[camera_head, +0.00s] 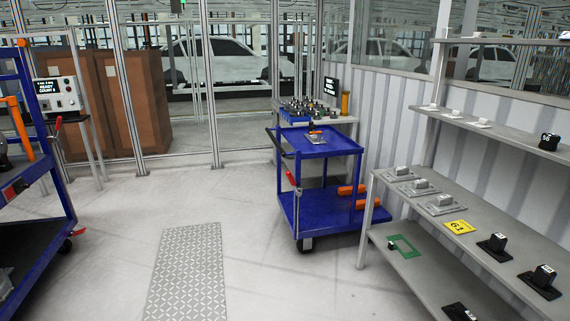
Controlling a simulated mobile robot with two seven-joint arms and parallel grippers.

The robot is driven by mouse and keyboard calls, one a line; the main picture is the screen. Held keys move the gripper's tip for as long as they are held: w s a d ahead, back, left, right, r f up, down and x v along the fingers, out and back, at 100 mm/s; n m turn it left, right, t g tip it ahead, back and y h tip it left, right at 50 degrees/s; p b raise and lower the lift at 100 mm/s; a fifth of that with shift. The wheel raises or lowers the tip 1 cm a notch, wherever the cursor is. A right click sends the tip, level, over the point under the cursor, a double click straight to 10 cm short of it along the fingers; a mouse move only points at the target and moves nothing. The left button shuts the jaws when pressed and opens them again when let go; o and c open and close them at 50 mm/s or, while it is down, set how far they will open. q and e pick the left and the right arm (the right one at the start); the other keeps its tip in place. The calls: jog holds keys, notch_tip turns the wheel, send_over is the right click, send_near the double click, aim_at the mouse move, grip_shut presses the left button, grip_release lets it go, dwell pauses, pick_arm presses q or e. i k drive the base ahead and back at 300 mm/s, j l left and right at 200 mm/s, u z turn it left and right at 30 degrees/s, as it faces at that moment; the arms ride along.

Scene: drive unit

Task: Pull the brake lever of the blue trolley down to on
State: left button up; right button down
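A blue trolley (323,213) with two shelves stands on the floor right of the middle, on casters. A red lever (291,178) shows at its left front post, below the top shelf. It looks tilted, with its upper end toward the left; its exact setting is too small to read. A dark push handle (276,141) sticks out at the trolley's left side. A small grey part lies on the top shelf, and orange items (352,190) show at its right side. Neither of my grippers is in view.
A tall blue wheeled rack (40,232) stands at the left edge, with a red piece low beside its caster. Grey shelving (455,205) with parts runs along the right. A bench stands behind the trolley. A patterned floor plate (187,270) lies in the open floor between.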

aim_at(292, 180)
jog(key=i+u, duration=0.2)
jog(key=i, duration=1.25)
jog(key=i+l+u, duration=0.25)
jog(key=i, duration=0.3)
jog(key=i+l+u, duration=0.25)
jog(key=i, duration=0.35)
jog(key=i+l+u, duration=0.3)
jog(key=i+l, duration=0.2)
